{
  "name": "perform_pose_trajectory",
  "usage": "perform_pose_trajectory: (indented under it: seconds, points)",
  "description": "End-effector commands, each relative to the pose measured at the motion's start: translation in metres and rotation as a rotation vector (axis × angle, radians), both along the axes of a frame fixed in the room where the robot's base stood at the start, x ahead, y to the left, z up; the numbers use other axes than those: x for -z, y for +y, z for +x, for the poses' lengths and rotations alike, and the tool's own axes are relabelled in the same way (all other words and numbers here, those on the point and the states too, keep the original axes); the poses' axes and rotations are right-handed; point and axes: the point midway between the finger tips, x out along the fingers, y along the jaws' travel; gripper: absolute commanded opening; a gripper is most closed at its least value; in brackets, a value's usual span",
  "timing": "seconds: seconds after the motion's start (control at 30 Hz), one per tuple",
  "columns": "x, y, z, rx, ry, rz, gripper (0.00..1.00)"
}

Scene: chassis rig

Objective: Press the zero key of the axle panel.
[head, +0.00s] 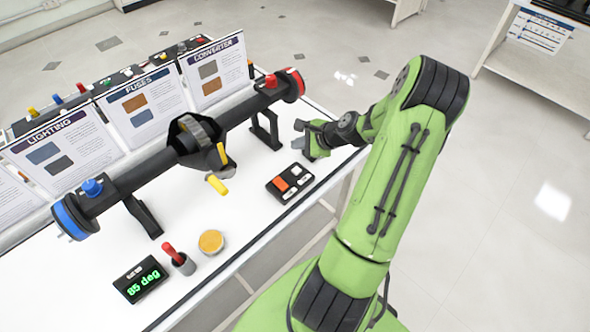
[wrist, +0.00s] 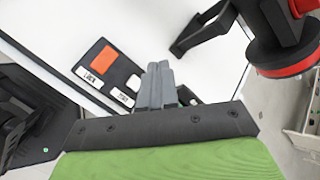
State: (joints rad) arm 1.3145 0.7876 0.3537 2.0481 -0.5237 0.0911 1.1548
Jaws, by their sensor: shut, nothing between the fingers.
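The axle panel (head: 290,183) is a small black box on the white table, with an orange key (head: 280,184) and a white key (head: 296,171). In the wrist view the orange key (wrist: 103,52) has a label that seems to read LOCK. The white key (wrist: 133,83) has a label that seems to read ZERO (wrist: 122,98). My gripper (head: 298,138) is shut and empty, beyond the panel in the head view. In the wrist view its fingertips (wrist: 158,66) lie just right of the white key. The fingers hide part of the panel's right end. I see no contact with a key.
A black axle (head: 155,162) with blue and red ends rests on stands (head: 266,130) near the gripper. A display (head: 140,279) reads 85 deg. Upright signs (head: 216,70) line the back.

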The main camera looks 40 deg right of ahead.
Motion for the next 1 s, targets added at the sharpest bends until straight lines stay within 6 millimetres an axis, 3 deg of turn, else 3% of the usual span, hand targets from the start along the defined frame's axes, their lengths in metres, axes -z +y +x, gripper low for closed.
perform_pose_trajectory:
  seconds: [0.6, 1.0]
  points:
    - [0.083, 0.001, 0.000, -0.002, 0.002, 0.002, 0.00]
    - [0.086, 0.000, 0.000, -0.002, 0.001, -0.001, 0.00]
